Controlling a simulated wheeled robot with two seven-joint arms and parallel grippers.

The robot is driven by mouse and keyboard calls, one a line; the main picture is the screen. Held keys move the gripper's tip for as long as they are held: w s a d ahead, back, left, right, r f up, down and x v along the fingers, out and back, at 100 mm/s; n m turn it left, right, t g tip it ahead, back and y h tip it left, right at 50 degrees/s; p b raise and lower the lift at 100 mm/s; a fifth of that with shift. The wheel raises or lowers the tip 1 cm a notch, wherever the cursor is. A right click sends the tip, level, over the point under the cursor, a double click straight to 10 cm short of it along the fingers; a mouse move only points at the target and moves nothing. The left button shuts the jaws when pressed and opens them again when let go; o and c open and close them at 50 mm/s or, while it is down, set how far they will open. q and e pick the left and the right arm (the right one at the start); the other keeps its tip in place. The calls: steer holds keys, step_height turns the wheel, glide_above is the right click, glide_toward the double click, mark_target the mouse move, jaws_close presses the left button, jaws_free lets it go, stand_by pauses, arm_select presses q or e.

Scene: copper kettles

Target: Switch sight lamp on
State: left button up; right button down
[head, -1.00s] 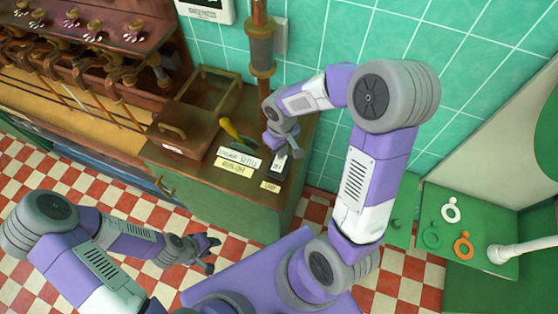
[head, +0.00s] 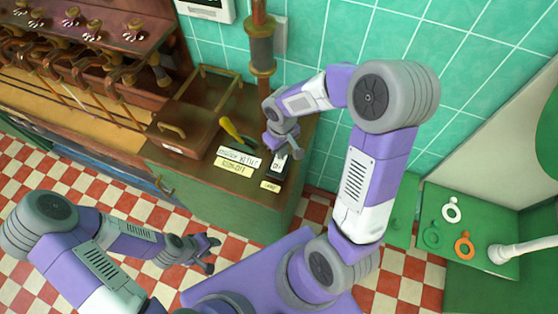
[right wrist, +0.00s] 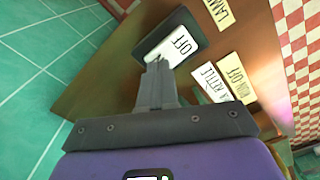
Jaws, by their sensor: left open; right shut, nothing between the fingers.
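The lamp switch (head: 279,163) is a dark block with a white rocker on the green cabinet's brown top. In the right wrist view the rocker (right wrist: 182,45) shows the word OFF. A cream LAMP label (head: 270,186) lies beside it. My right gripper (head: 288,154) is shut and empty, with its fingertips at the switch. In the right wrist view its tips (right wrist: 158,65) overlap the rocker's near edge; I cannot tell whether they touch. My left gripper (head: 211,254) is open and empty over the floor, in front of the cabinet. I cannot identify the sight lamp itself.
A yellow-handled lever (head: 232,129) and two label plates (head: 236,164) are left of the switch. A copper pipe with a glass-like sleeve (head: 261,50) rises behind. A brown box (head: 183,130) stands further left.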

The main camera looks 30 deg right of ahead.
steer(key=shift+f+b, duration=0.6)
steer(key=shift+f, duration=0.15)
steer(key=shift+r, duration=0.1)
steer(key=shift+r+p, duration=2.85)
steer(key=shift+r, duration=0.65)
steer(key=shift+f, duration=0.1)
